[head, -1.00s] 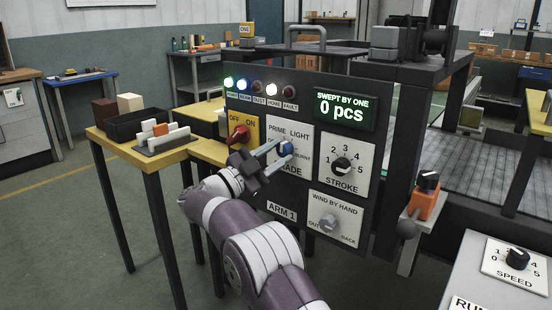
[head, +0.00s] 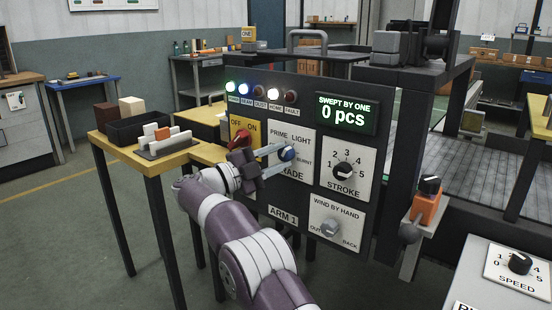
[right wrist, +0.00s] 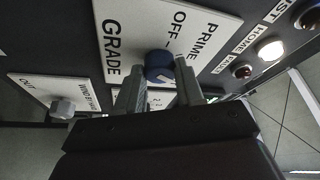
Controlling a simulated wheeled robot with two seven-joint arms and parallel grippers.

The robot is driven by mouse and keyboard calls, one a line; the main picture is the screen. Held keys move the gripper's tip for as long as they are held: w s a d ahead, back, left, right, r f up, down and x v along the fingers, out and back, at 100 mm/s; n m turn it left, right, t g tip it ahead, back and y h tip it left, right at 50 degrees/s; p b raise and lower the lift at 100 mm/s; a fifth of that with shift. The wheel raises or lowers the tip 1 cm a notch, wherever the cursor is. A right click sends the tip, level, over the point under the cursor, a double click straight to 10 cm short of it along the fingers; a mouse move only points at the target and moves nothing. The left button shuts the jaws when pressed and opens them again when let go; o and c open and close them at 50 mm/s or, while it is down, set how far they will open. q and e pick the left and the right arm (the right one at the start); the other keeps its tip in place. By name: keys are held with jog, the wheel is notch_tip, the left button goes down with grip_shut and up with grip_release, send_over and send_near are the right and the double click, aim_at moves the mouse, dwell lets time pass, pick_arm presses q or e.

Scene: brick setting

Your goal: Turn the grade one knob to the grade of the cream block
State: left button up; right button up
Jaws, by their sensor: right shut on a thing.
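The grade one knob (head: 287,153) is a round blue knob with a pale pointer mark, on a white GRADE plate of the dark panel. Its plate reads PRIME, LIGHT, BURNT and OFF, partly covered by my gripper. My right gripper (head: 279,157) has its two grey fingers on either side of the knob, shut on it. The right wrist view shows the blue knob (right wrist: 160,66) between the fingertips (right wrist: 161,76). A cream block (head: 131,106) stands at the back of the yellow side table, by a brown block (head: 105,116). My left gripper is not in view.
A black tray (head: 122,135) and a rack with white pieces and an orange one (head: 162,132) are on the side table. The red OFF/ON switch (head: 240,139) is close behind my gripper. The STROKE knob (head: 343,171) and WIND BY HAND knob (head: 331,228) are nearby.

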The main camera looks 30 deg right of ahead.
jog(key=shift+f, duration=0.1)
jog(key=o, duration=1)
jog(key=shift+o, duration=0.2)
jog(key=shift+a, duration=0.4)
jog(key=a+f+p, duration=0.2)
jog(key=a+p, duration=0.1)
jog(key=a, duration=0.8)
jog(key=shift+s+a, duration=0.2)
jog(key=shift+a, duration=0.15)
